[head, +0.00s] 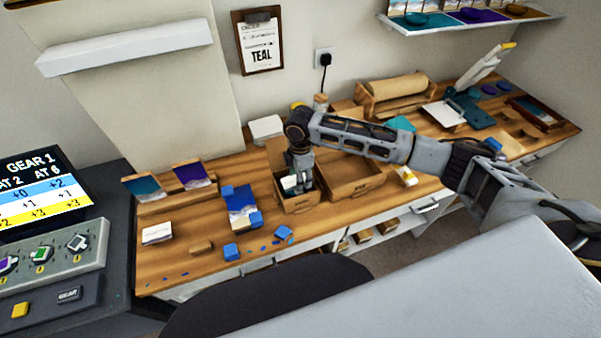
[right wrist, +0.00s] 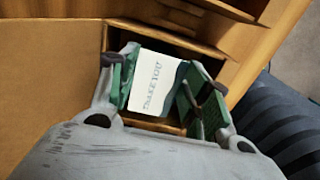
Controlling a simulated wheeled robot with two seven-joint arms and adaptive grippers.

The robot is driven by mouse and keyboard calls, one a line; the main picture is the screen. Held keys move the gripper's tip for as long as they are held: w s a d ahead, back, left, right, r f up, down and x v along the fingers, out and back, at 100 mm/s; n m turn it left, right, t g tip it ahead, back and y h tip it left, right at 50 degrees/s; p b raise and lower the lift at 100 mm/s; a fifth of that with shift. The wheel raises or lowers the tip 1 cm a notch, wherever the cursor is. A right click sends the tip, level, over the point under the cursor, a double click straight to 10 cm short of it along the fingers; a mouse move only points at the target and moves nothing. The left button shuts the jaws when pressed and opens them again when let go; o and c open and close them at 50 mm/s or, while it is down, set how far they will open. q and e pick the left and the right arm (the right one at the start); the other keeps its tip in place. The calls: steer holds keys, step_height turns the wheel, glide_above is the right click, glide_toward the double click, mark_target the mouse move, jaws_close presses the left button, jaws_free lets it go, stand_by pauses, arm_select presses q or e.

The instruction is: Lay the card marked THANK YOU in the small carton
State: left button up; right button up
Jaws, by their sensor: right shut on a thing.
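The white card marked THANK YOU (right wrist: 152,84) sits between the green-padded fingers of my right gripper (right wrist: 160,76), with its lettering showing in the right wrist view. In the head view my right gripper (head: 298,182) points down into the small carton (head: 300,205), shut on the card (head: 289,183). The card is at the carton's opening; whether it touches the carton floor is hidden. The carton's brown wall also shows in the right wrist view (right wrist: 172,127). My left gripper is not in view.
A larger open carton (head: 352,190) stands right beside the small one. Left of them are a blue-and-white picture panel (head: 238,203), several blue blocks and bits, and a white card (head: 157,233). A clipboard reading TEAL (head: 259,42) hangs on the wall.

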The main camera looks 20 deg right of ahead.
steer(key=shift+f, duration=0.2)
steer(key=o, duration=0.7)
steer(key=shift+r+p, duration=4.05)
steer(key=shift+p, duration=0.5)
